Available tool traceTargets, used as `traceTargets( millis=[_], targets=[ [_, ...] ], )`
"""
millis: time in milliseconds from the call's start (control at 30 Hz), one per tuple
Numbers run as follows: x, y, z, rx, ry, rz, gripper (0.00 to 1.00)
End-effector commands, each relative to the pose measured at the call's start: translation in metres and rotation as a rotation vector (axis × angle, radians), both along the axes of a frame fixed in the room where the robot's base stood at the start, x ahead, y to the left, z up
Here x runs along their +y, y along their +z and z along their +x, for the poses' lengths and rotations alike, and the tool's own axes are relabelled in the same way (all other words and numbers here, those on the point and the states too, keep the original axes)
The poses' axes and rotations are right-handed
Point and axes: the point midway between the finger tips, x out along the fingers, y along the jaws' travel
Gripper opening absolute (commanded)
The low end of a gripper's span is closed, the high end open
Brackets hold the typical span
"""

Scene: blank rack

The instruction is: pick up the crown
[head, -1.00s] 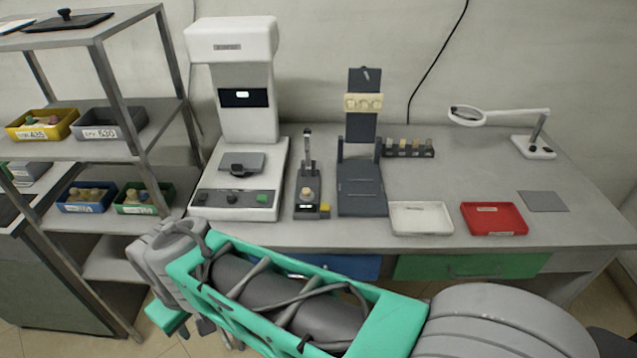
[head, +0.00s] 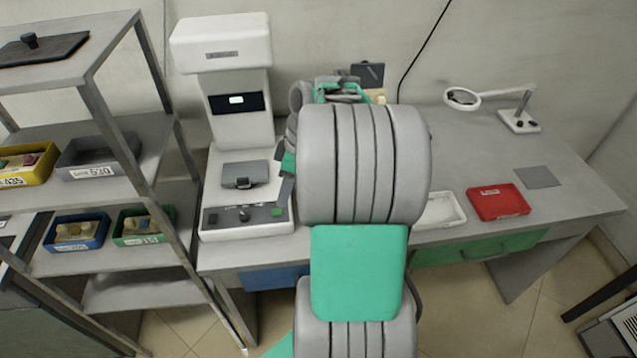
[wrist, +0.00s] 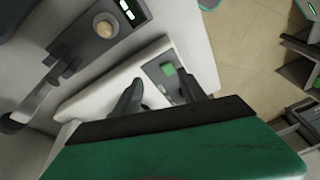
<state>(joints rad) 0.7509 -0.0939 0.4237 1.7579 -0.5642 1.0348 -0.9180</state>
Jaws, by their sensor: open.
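In the wrist view a small round beige piece (wrist: 104,29) sits on a dark device with a lit display (wrist: 128,12), at the upper left. It may be the crown; its shape is too small to be sure. My gripper (wrist: 160,92) is open, its two dark fingers apart with nothing held between them. The fingers show over the panel of the white machine (wrist: 72,103), near its green button (wrist: 168,69), and apart from the beige piece.
In the head view the white machine (head: 222,45) stands left of my arm. A white tray (head: 443,210), a red tray (head: 498,202) and a magnifier lamp (head: 463,98) are to the right. A metal shelf (head: 155,150) with bins stands at left. The desk's right part is mostly clear.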

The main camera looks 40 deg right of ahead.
Motion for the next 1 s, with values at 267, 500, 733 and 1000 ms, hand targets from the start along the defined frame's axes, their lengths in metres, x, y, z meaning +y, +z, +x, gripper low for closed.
traceTargets(
  millis=[267,500,733,1000],
  targets=[
    [-0.119,-0.001,-0.039,-0.146,0.270,0.035,0.49],
    [-0.111,-0.029,-0.031,-0.156,0.293,0.033,0.49],
    [-0.098,-0.063,-0.018,-0.154,0.291,0.032,0.49],
    [-0.096,-0.072,-0.016,-0.155,0.289,0.030,0.49]
  ],
)
